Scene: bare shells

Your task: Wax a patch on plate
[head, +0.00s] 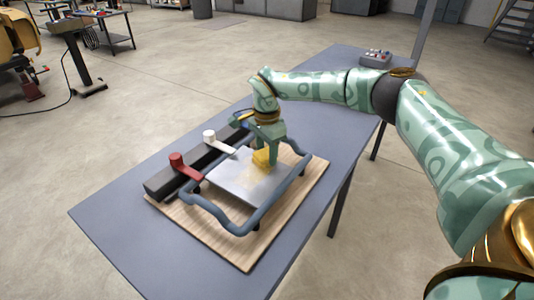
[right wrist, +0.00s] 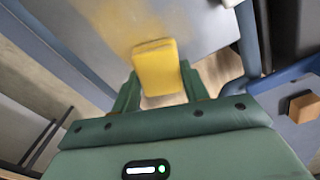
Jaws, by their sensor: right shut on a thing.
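The plate (head: 232,182) is a flat grey metal sheet inside a blue-grey tube frame (head: 243,231), on a wooden board (head: 215,237). My right gripper (head: 265,150) is over the plate's far right part, pointing down. It is shut on a yellow wax block (head: 261,160). In the right wrist view the block (right wrist: 157,68) sits between the green fingers, at the edge of the plate (right wrist: 195,18). A faint yellowish smear (right wrist: 112,22) shows on the plate beside it. Whether the block touches the plate is hard to tell. My left gripper is not in view.
A dark bar (head: 170,180) with a red handle (head: 184,166) and a white handle (head: 214,142) runs along the plate's left side. A small grey box with knobs (head: 375,57) stands at the table's far end. The table's near left part (head: 115,235) is clear.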

